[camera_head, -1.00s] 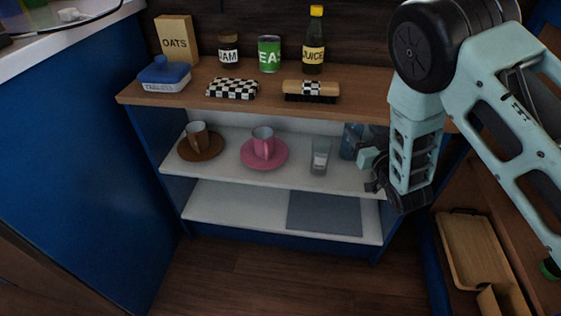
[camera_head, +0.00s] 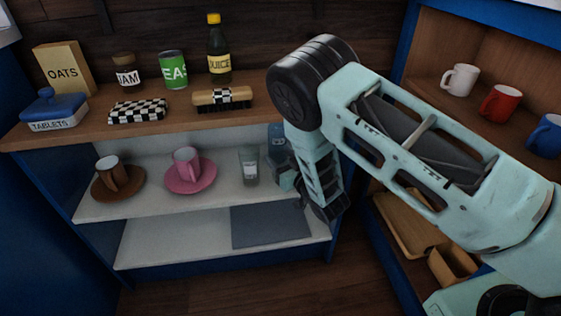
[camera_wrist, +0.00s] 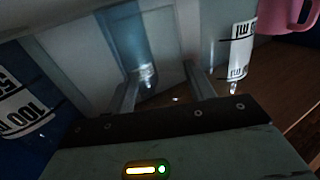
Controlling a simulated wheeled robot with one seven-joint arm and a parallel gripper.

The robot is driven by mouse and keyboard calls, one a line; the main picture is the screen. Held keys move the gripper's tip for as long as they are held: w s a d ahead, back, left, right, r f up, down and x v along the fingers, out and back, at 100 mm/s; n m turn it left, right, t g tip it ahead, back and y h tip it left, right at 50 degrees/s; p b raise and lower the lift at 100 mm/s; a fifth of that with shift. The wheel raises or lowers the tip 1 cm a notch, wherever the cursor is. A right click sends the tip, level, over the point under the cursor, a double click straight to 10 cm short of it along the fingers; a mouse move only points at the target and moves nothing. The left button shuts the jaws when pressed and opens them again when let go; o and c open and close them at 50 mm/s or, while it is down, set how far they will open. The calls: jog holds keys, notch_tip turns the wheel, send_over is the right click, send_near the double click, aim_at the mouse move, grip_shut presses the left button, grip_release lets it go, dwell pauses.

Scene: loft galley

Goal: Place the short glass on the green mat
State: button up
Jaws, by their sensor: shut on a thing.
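My gripper (camera_wrist: 163,82) is shut on a clear see-through glass (camera_wrist: 158,88), which looks like the short glass; its outline is faint in the wrist view. In the head view my gripper (camera_head: 290,182) is at the right end of the middle shelf, and the held glass is hidden or too small to tell there. A taller clear glass with a white label (camera_head: 249,166) stands just left of my gripper; its label also shows in the wrist view (camera_wrist: 240,50). No green mat is seen; a grey-blue mat (camera_head: 270,228) lies on the bottom shelf.
A bluish container (camera_head: 277,138) stands close behind my gripper. A pink cup (camera_head: 185,160) and a brown cup (camera_head: 112,174) sit on saucers to the left. A brush (camera_head: 223,98) and groceries stand on the top. Mugs (camera_head: 460,80) and wooden trays (camera_head: 410,222) are at right.

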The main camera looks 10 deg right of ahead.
jog(key=shift+f, duration=0.3)
jog(key=o, duration=0.9)
jog(key=shift+o, duration=0.8)
jog(key=shift+r, duration=0.1)
